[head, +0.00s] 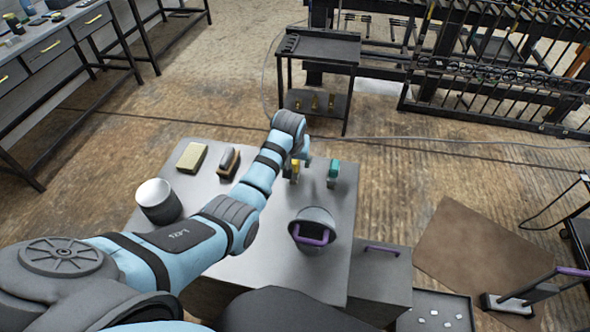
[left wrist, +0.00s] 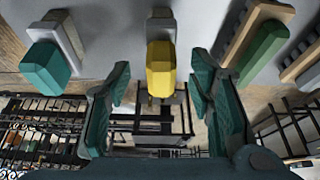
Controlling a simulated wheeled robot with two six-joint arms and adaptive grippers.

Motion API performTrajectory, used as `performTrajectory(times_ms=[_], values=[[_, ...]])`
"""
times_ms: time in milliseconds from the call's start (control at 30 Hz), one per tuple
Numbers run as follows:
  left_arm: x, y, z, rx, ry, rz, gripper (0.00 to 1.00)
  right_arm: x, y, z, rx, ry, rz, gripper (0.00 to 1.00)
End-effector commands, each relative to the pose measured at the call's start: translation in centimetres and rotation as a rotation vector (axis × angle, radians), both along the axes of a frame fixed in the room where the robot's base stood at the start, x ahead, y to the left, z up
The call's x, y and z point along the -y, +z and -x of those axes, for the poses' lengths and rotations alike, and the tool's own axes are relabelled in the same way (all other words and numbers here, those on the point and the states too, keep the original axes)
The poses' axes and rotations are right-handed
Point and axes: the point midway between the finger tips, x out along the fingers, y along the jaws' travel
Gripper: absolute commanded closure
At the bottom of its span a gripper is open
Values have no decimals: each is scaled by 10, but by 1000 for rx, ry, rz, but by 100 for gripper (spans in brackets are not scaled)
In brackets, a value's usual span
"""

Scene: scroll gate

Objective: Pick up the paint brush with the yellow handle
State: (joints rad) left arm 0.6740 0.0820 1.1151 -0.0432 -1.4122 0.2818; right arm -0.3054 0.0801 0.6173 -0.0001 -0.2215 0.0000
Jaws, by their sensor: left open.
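The paint brush with the yellow handle (head: 295,169) is on the grey table (head: 262,260), near its far edge. In the left wrist view its yellow handle (left wrist: 161,70) points toward the camera, between the fingers of my left gripper (left wrist: 160,95). The fingers are open, with a gap on each side of the handle. In the head view my left arm reaches over the table and partly covers the gripper beside the brush. A brush with a teal handle (head: 333,171) is just right of it; it also shows in the left wrist view (left wrist: 46,68). My right gripper is not in view.
A white-topped can (head: 158,199) stands at the left. A grey bucket with a purple handle (head: 312,230) stands at the right. A dark cart (head: 318,48) is beyond the table.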

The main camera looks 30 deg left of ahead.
Motion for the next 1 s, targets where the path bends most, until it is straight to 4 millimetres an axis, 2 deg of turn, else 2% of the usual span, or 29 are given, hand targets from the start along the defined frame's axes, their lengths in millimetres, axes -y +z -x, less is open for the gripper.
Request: performTrajectory(times_ms=[33,133,367,700,1000], values=[[0,-12,-1,-4,0,0,52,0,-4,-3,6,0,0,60],[-3,-29,-7,-2,3,0,52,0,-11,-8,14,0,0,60],[-4,-33,-10,-1,2,0,52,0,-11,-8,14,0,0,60],[-4,-32,-9,-1,2,0,100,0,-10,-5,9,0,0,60],[-4,-28,-10,0,2,0,100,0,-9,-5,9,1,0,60]])
